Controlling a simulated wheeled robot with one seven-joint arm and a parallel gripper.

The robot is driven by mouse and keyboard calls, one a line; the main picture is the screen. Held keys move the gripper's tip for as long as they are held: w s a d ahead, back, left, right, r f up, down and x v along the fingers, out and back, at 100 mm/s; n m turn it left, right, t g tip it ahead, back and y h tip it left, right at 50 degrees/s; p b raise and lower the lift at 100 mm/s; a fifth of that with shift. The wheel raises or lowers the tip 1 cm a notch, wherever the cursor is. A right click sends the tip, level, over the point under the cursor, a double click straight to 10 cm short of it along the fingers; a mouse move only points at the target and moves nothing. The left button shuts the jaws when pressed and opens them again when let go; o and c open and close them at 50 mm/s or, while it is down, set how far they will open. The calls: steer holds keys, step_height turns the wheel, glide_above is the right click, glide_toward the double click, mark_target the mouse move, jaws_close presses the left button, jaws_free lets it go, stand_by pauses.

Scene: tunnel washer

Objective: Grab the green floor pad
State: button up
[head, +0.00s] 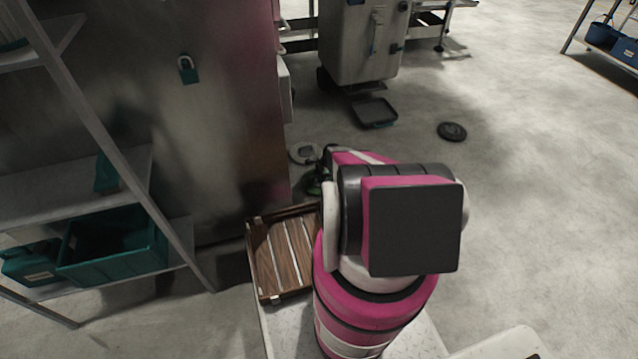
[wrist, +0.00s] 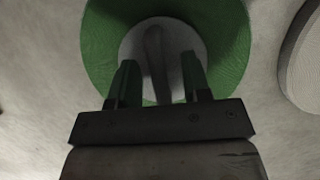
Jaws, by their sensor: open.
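The green floor pad (wrist: 100,50) fills the upper middle of the wrist view. It is a round green disc with a pale grey centre. My gripper (wrist: 159,76) is over it with its two fingers apart. A narrow grey upright shape, perhaps a handle, shows between the fingers at the pale centre. I cannot tell whether the fingers touch it. In the head view my arm hides most of the pad; only a small dark green part (head: 313,187) shows beside the arm.
A pale disc (head: 304,153) lies just beyond the green pad, and a dark disc (head: 452,131) lies further right. A dark tray (head: 374,112) is on the floor by the steel cabinet (head: 362,45). Shelving with a teal bin (head: 112,262) stands left.

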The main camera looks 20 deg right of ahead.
steer(key=shift+f, duration=0.1)
jaws_close()
steer(key=shift+r, duration=0.2)
